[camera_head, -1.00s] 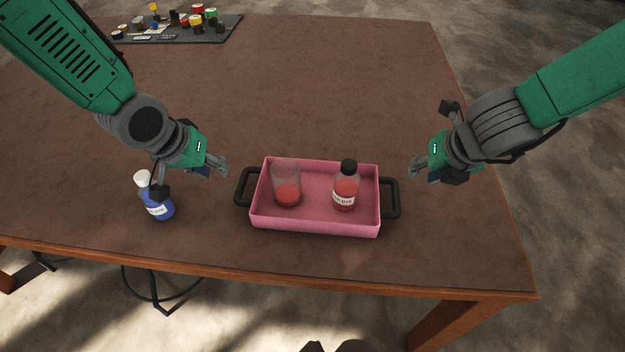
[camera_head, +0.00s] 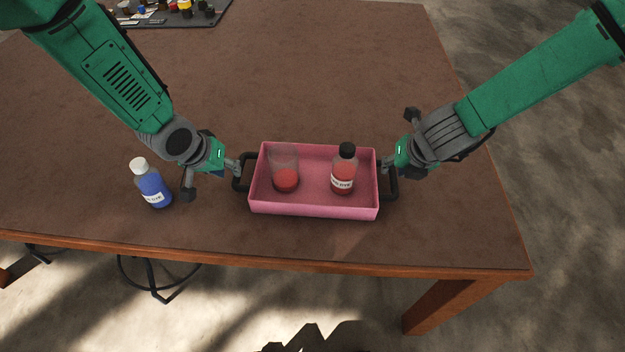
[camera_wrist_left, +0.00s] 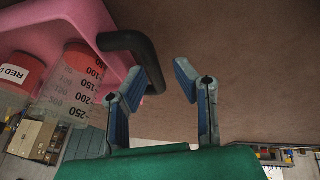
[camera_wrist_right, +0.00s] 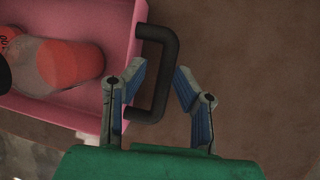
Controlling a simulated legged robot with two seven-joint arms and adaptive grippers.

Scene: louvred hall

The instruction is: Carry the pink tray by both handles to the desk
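The pink tray (camera_head: 315,211) sits on the brown table near its front edge, with a black handle at each end. It holds a glass beaker (camera_head: 285,167) with red contents and a black-capped bottle of red dye (camera_head: 343,172). My left gripper (camera_head: 236,167) is at the left handle (camera_head: 241,184); in the left wrist view its fingers (camera_wrist_left: 160,82) are apart, with part of the handle between them near one finger. My right gripper (camera_head: 387,167) is at the right handle (camera_head: 394,183); in the right wrist view its open fingers (camera_wrist_right: 158,85) straddle the handle bar (camera_wrist_right: 168,75).
A white-capped blue bottle (camera_head: 151,186) stands on the table (camera_head: 320,75) left of the tray, close to my left gripper. A dark mat (camera_head: 215,15) with several small jars lies at the far left. The table behind the tray is clear. A stool (camera_head: 155,275) shows below.

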